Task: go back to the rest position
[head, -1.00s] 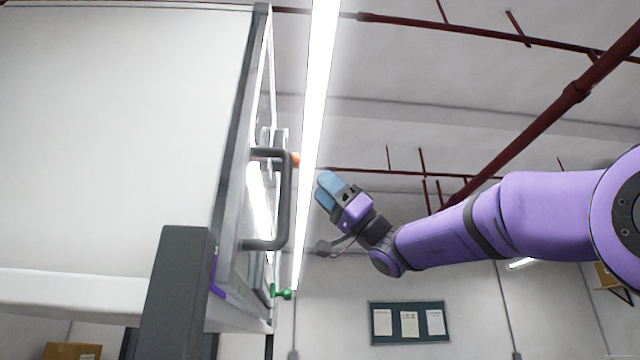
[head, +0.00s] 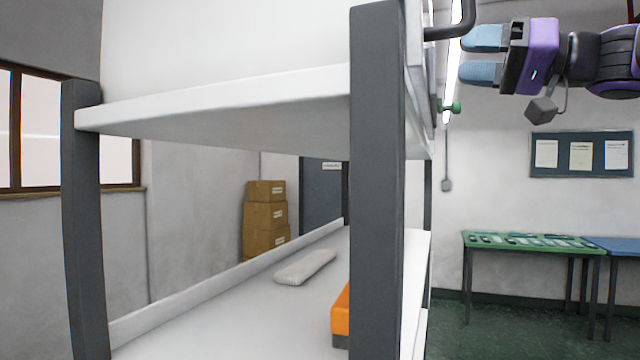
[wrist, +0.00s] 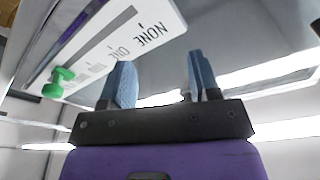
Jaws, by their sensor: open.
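My gripper (head: 466,56) is at the upper right of the head view, with its two blue fingers pointing left. The fingers are apart, with nothing between them. In the wrist view my gripper (wrist: 162,78) also shows both blue fingers spread and empty. A dark handle (head: 467,18) on the machine's side is just left of the fingertips in the picture. Most of my arm is outside the head view.
A green knob (head: 451,107) shows below the fingers; the wrist view shows it (wrist: 58,83) beside a labelled white panel (wrist: 150,28). An orange block (head: 341,316) and a pale bar (head: 306,267) lie on the lower shelf. A green table (head: 535,243) stands at the back right.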

